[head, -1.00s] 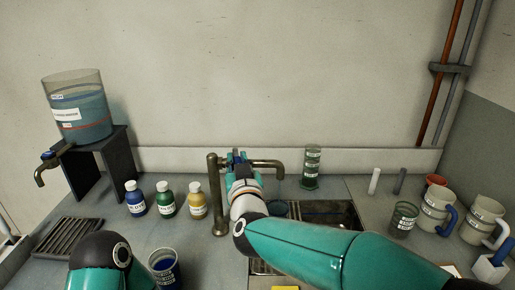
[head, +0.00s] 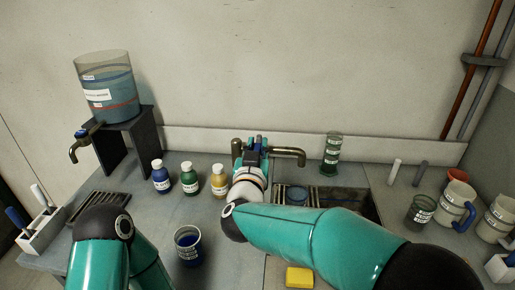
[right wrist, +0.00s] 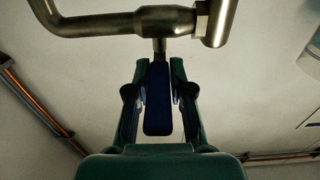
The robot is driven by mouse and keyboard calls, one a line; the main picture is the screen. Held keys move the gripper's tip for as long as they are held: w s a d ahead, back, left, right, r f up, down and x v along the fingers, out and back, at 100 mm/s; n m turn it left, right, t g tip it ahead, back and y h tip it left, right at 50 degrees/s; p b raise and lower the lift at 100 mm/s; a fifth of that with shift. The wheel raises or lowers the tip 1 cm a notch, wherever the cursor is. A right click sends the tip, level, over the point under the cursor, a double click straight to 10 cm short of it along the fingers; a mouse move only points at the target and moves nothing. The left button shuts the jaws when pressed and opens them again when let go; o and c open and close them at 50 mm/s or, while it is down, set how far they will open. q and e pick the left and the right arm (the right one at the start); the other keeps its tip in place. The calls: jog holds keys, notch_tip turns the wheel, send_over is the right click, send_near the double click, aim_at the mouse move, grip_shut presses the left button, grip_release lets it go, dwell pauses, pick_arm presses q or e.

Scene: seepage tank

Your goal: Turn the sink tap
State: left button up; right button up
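The sink tap (head: 286,151) is a dull metal pipe at the back edge of the sink (head: 345,206), with its spout pointing right. Its blue lever (right wrist: 157,100) hangs below the pipe in the right wrist view. My right gripper (head: 256,146) is at the tap in the head view and hides part of it. In the right wrist view the fingers of my right gripper (right wrist: 159,72) lie close on both sides of the lever and look closed on it. My left arm shows at the lower left; its gripper is out of view.
Blue, green and yellow bottles (head: 190,180) stand left of the tap. A cup of blue liquid (head: 188,246) and a yellow sponge (head: 299,277) are in front. A green-banded jar (head: 331,156) stands behind the sink. Mugs (head: 457,206) crowd the right. A water tank (head: 105,88) stands left.

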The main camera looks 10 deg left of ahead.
jog(key=o, duration=0.4)
jog(key=shift+w, duration=0.25)
jog(key=shift+c, duration=0.2)
jog(key=shift+s, duration=0.15)
jog(key=s, duration=1.2)
jog(key=shift+d+f, duration=0.15)
jog(key=shift+d, duration=0.15)
